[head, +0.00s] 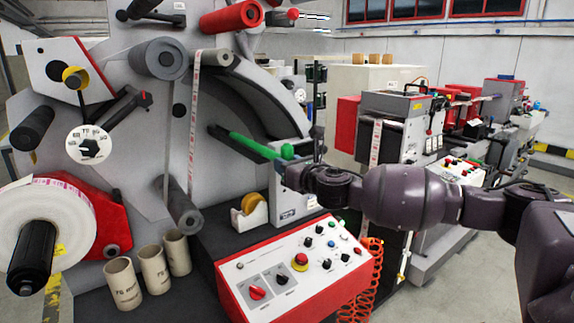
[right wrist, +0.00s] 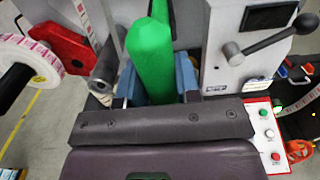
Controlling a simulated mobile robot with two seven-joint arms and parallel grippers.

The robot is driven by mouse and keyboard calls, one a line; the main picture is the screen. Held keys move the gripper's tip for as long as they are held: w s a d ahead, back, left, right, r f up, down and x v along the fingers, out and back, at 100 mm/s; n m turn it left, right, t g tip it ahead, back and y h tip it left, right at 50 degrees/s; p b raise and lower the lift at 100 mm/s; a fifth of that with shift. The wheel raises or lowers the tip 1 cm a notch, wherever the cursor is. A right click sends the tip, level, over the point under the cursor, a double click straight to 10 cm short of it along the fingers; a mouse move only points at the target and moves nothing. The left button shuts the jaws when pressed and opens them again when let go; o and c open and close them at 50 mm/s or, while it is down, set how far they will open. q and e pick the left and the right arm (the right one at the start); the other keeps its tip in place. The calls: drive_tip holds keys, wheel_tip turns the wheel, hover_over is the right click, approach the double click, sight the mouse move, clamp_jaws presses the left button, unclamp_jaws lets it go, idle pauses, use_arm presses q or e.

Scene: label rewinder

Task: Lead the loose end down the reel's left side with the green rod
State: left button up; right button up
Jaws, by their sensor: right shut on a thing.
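The green rod (head: 257,147) is held in my right gripper (head: 291,160), sloping up to the left in front of the machine's grey face. In the right wrist view the rod (right wrist: 151,62) stands between the two blue-grey fingers. I cannot make out the strip's loose end. My left gripper is out of view.
A white core with a black hub (head: 90,144) is on the upper left of the machine face. Several cardboard cores (head: 123,284) stand below. A tape dispenser (head: 247,213) and a red-edged control panel (head: 298,262) lie under the rod.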

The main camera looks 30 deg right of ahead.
sight(291, 151)
drive_tip(key=shift+r+p, duration=0.55)
drive_tip(key=shift+r, duration=0.05)
drive_tip(key=shift+r+p, duration=0.45)
drive_tip(key=shift+r, duration=0.25)
drive_tip(key=shift+r, duration=0.15)
drive_tip(key=shift+r, duration=0.45)
